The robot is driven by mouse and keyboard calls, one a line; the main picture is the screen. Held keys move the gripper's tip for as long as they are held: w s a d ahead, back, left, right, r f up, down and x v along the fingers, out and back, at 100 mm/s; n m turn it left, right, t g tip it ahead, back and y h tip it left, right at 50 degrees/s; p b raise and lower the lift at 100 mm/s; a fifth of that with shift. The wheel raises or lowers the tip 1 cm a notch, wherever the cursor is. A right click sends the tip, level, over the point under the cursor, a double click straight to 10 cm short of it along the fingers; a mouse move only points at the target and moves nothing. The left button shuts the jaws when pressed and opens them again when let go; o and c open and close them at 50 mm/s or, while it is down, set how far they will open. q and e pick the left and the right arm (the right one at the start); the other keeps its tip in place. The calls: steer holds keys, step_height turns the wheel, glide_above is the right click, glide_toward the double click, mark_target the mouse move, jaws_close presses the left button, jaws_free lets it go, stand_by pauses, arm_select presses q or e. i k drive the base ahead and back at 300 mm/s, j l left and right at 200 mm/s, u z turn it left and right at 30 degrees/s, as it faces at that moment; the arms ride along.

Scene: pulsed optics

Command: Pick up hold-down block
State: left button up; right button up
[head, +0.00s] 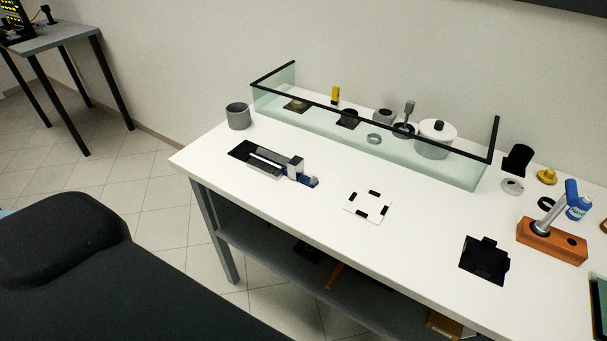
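Neither of my grippers shows in the head view. I cannot tell for sure which thing is the hold-down block. A black stepped block (486,259) sits on the right front of the white table (290,225). A small device with a grey bar (266,165), a pale upright block (299,169) and a blue part (309,181) sits on the left of the table. An orange block (552,242) with a grey lever piece in it stands at the right.
A low clear guard with a black rim (370,112) encloses several small parts at the back. A grey cup (238,116) stands at the left corner. A white plate with black pads (368,206) lies mid-table. A blue bottle (580,207) stands right. The front middle is clear.

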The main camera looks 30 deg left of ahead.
mark_target(295, 166)
steer(key=u, duration=0.9)
steer(key=k+j, duration=0.15)
steer(key=k+z, duration=0.05)
steer(key=k, duration=0.05)
